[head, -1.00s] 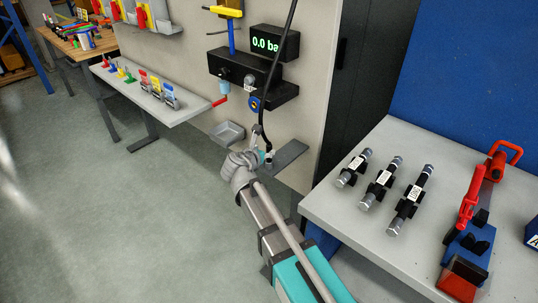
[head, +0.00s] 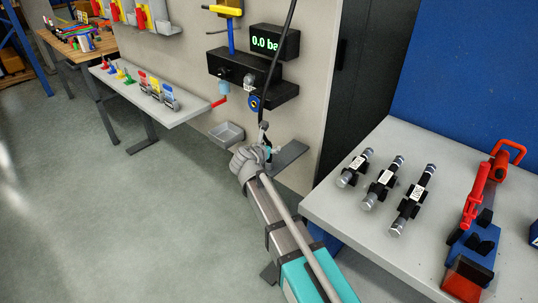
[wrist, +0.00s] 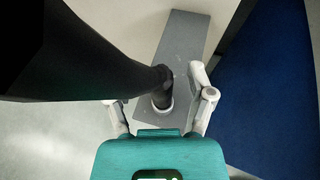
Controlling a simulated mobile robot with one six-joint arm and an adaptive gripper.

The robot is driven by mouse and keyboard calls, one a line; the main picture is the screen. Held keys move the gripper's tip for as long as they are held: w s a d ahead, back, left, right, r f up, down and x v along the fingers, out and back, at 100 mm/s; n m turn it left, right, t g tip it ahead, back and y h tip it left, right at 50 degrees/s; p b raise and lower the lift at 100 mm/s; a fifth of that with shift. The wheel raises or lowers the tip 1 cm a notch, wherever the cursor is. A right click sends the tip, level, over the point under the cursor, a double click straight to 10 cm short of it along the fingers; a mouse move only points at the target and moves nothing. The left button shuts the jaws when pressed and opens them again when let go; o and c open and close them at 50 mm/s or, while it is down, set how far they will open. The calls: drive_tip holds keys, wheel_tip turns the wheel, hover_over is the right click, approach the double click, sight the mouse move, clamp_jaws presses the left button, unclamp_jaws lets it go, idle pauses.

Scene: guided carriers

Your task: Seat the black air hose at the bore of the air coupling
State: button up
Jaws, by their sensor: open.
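The black air hose (head: 276,65) hangs from above, in front of the wall panel, down to my gripper (head: 266,142). In the wrist view the hose (wrist: 75,55) is large, coming in from the upper left. Its lower end, with a pale ring, stands between the two spread fingers of my gripper (wrist: 163,105). I see gaps on both sides of it, so the gripper is open around the hose end. A round blue-ringed fitting (head: 254,103) sits on the black block behind the hose; I cannot tell whether it is the air coupling.
A grey plate (head: 289,155) juts out just beyond my gripper. A small grey tray (head: 226,133) is to its left. The black block (head: 282,94) and a pressure display (head: 275,42) are above. A grey table (head: 335,205) with several cylinders and a red-handled tool stands at the right.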

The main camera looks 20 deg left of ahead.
clamp_jaws()
idle(0.4)
drive_tip(key=shift+r, duration=0.15)
wheel_tip(320, 180, up, 2)
drive_tip(key=p, duration=0.2)
drive_tip(key=shift+r+p, duration=0.25)
drive_tip(key=shift+p, duration=0.15)
drive_tip(key=s+r+p, duration=1)
drive_tip(key=s, duration=0.4)
drive_tip(key=shift+d+r, duration=0.15)
drive_tip(key=shift+d, duration=0.15)
